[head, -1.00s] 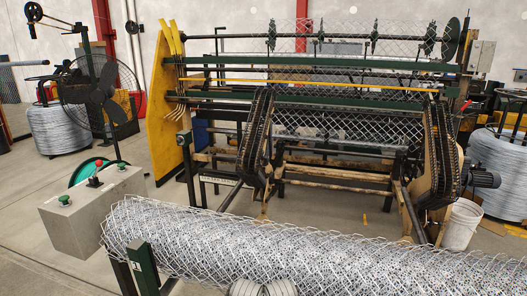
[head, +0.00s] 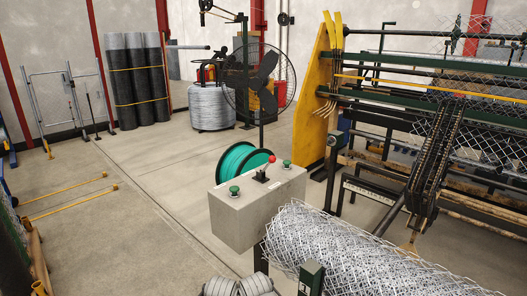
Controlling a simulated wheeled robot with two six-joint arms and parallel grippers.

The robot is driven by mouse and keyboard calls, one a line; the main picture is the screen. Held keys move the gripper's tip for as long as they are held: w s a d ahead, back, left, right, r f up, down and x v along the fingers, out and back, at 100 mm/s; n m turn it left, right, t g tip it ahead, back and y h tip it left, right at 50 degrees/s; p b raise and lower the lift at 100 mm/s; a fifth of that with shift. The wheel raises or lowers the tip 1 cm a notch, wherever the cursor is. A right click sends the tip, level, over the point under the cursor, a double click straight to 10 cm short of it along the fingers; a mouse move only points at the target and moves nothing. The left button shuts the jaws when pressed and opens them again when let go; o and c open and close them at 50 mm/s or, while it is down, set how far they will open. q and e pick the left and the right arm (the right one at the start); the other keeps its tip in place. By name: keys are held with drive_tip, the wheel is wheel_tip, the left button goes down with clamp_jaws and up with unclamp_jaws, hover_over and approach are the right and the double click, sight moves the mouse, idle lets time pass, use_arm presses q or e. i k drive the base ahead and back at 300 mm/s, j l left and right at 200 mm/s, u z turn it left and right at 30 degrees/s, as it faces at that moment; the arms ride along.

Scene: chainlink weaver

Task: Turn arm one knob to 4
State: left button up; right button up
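A grey control box (head: 258,213) stands in the middle of the head view, in front of the weaving machine. I cannot make out any numbered dial or the number 4, and cannot tell which of these is the arm one knob.
A roll of chainlink mesh (head: 350,245) lies right of the box, with the weaving machine (head: 430,150) behind it. A green spool (head: 240,160), a fan (head: 262,78) and a wire coil (head: 209,107) stand behind the box. The floor (head: 130,230) at left is mostly clear, with yellow bars (head: 70,205).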

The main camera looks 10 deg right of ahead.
sight(442, 186)
drive_tip(key=i+j+u, duration=0.6)
drive_tip(key=u, duration=0.25)
drive_tip(key=i+j+u, duration=0.1)
drive_tip(key=i+u, duration=0.3)
drive_tip(key=i+z, duration=0.2)
drive_tip(key=i, duration=0.5)
drive_tip(key=i+j+z, duration=0.15)
drive_tip(key=i, duration=0.55)
drive_tip(key=i+l+z, duration=0.2)
drive_tip(key=i+z, duration=0.25)
drive_tip(key=i, duration=0.2)
drive_tip(key=i+j+z, duration=0.1)
drive_tip(key=i+z, duration=0.3)
drive_tip(key=i, duration=0.3)
drive_tip(key=i+j+z, duration=0.25)
drive_tip(key=i+z, duration=0.2)
drive_tip(key=i, duration=0.2)
drive_tip(key=i+l+z, duration=0.2)
drive_tip(key=i+z, duration=1.1)
drive_tip(key=i+j+z, duration=0.2)
drive_tip(key=z, duration=0.25)
drive_tip(key=i+l+z, duration=0.1)
drive_tip(key=i+z, duration=0.85)
drive_tip(key=i+j+z, duration=0.25)
drive_tip(key=i+z, duration=0.2)
drive_tip(key=i+j+z, duration=0.45)
drive_tip(key=k+l, duration=0.05)
